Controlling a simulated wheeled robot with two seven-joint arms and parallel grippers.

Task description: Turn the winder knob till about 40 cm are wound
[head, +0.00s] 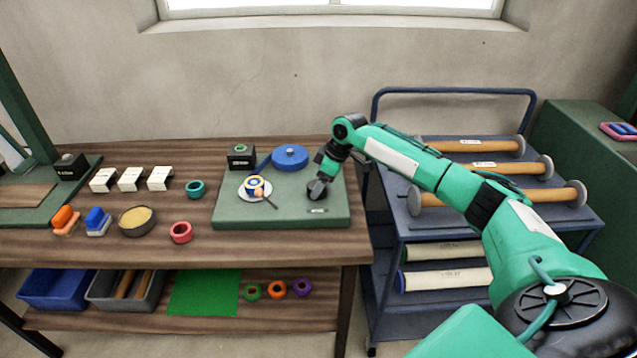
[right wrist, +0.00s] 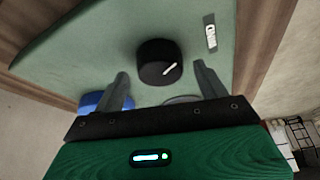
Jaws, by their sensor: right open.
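The winder knob (right wrist: 158,62) is a round black knob with a white pointer line, on a green board (head: 230,213). My right gripper (right wrist: 161,70) is open over it, one finger on each side, with visible gaps between fingers and knob. In the head view, the right gripper (head: 320,178) is at the board's right part, over the dark knob (head: 316,193). A blue disc (head: 291,154) lies behind on the board. A pale round plate (head: 244,194) with a blue and yellow roll is to the left. My left gripper is not in view.
A small white label (head: 317,210) lies in front of the knob. A black box (head: 241,160) stands at the board's back left. Coloured rings, white blocks and a bowl (head: 137,229) are on the wooden table (head: 200,257). A blue cart (head: 388,190) with rolls stands right.

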